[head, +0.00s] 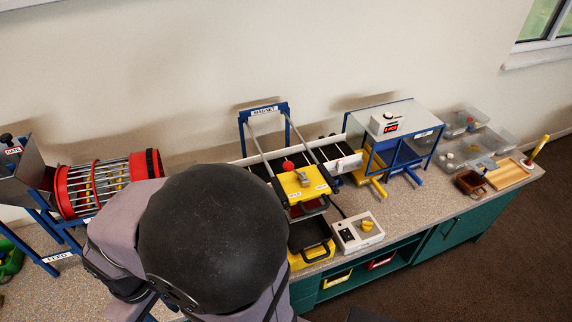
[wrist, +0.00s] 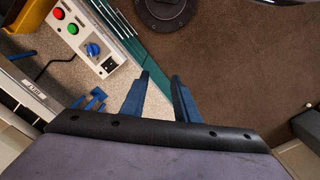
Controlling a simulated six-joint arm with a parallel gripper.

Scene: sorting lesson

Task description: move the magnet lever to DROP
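The magnet station stands in the middle of the head view, with a blue frame labelled MAGNET (head: 264,110) and two sloping rails. A yellow plate (head: 300,184) at the near end of the rails carries a lever with a red knob (head: 288,166). Small white labels sit on the plate, too small to read, so I cannot tell the lever's setting. My gripper (wrist: 161,76) shows in the wrist view with its two blue fingers apart and nothing between them. It is over the counter's edge and the floor. In the head view my arm hides it. The lever is not recognisable in the wrist view.
A white control box with a yellow knob (head: 367,226) stands right of dark trays (head: 310,236). In the wrist view, another control box has red and green buttons and a blue dial (wrist: 93,50).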

